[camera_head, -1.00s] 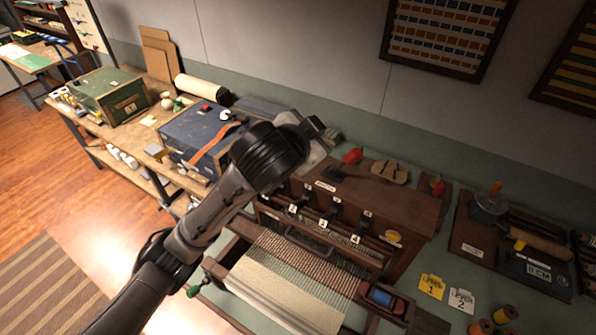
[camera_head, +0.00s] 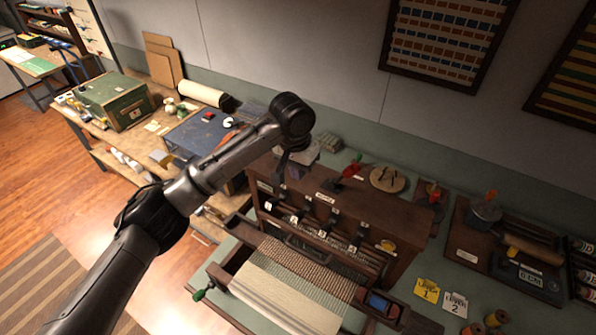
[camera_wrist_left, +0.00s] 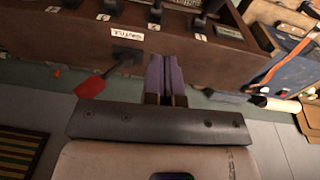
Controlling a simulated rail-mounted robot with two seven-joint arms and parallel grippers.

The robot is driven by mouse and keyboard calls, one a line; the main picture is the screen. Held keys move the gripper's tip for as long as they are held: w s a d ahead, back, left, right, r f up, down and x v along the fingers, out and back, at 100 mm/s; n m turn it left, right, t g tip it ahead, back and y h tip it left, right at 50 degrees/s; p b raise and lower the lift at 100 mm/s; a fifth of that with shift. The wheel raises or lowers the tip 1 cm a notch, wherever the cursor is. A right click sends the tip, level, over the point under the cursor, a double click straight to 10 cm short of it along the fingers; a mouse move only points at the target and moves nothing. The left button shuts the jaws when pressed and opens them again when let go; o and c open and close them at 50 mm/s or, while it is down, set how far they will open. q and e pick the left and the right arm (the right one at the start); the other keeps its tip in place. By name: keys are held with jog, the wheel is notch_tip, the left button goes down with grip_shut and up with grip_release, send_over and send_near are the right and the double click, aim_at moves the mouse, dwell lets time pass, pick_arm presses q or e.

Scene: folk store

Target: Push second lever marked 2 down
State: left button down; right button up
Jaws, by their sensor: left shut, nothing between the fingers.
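A dark wooden loom box (camera_head: 335,192) has a row of black levers with small white number tags on its front. The black lever (camera_head: 306,208) behind the second tag from the left seems to be lever 2; its number is too small to read surely. My left gripper (camera_head: 284,176) points down at the box's left back top edge, apart from the levers. In the left wrist view its purple-grey fingers (camera_wrist_left: 166,78) are shut together and empty. Several black levers (camera_wrist_left: 155,12) show there beyond the fingertips, along the top. My right gripper is out of view.
Woven cloth (camera_head: 290,290) stretches in front. Yellow card 1 (camera_head: 427,290) and white card 2 (camera_head: 455,303) lie to the right. A blue case (camera_head: 200,135) stands left.

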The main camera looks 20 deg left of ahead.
pick_arm(q)
jog(key=p, duration=0.2)
send_over(300, 212)
jog(key=w, duration=0.2)
notch_tip(300, 212, down, 8)
jog(key=r, duration=0.1)
jog(key=shift+s+a+f+p, duration=0.2)
jog(key=shift+s+f, duration=0.1)
jog(key=shift+f, duration=0.25)
jog(key=shift+s+a+f+p, duration=0.1)
jog(key=shift+s+f+p, duration=0.15)
jog(key=shift+f, duration=0.3)
jog(key=shift+s+d+f, duration=0.1)
jog(key=shift+s+f, duration=0.35)
jog(key=shift+f, duration=0.3)
jog(key=shift+d, duration=0.1)
